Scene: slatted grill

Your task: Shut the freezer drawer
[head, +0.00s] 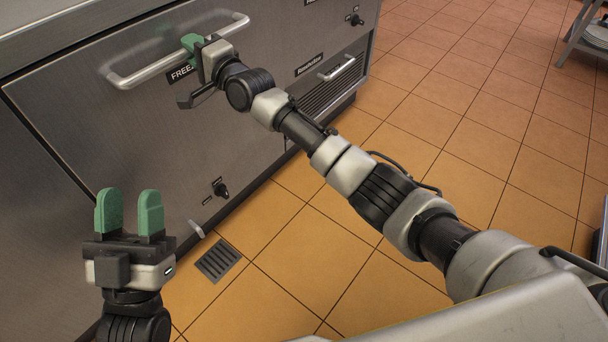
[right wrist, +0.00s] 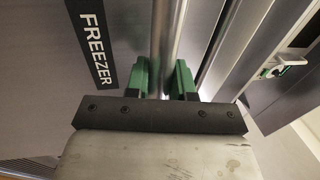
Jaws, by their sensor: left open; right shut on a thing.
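The freezer drawer (head: 90,125) has a brushed steel front at the upper left of the head view. A FREEZER label sits below its long bar handle (head: 150,72). My right gripper (head: 194,44) is at the handle's middle. In the right wrist view, the handle (right wrist: 166,35) runs between the green fingers of my right gripper (right wrist: 163,76), which are shut on it. The label (right wrist: 97,50) is left of the handle there. I cannot tell how far the drawer stands out. My left gripper (head: 130,213) is open and empty, at the lower left of the head view.
A smaller handle (head: 337,68) and a vent grille (head: 330,92) are further right on the steel unit. A floor drain (head: 217,261) lies in the orange tiles. A metal rack with plates (head: 597,35) stands at the far right. The tiled floor between is clear.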

